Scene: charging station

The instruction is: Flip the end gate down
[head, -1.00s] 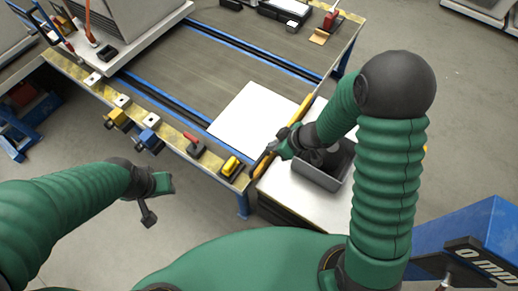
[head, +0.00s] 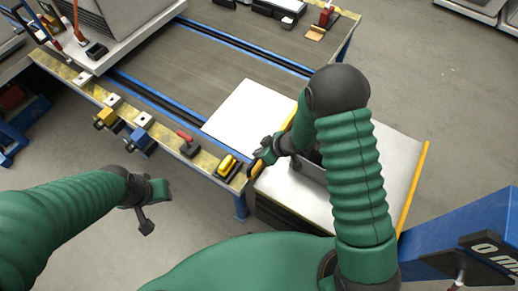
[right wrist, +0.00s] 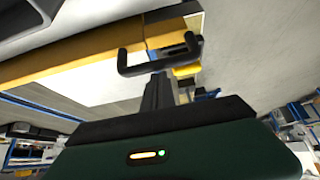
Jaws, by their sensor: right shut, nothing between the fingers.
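The end gate (head: 299,110) is a narrow yellow bar along the table's right end, beside a white-topped cart. My arm hides part of it in the head view. My right gripper (head: 266,153) is shut and empty near the gate's front end, by the table's near corner. It also shows in the right wrist view (right wrist: 158,62); I cannot tell whether it touches the gate. My left gripper (head: 150,203) hangs over the floor, away from the table; its jaw state is unclear.
A yellow-handled device (head: 227,165) and a red-handled clamp (head: 187,145) stand on the table's front edge near my right gripper. A white sheet (head: 240,112) lies on the table. The cart (head: 395,160) holds a grey bin (head: 312,172). A blue beam (head: 465,235) stands at right.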

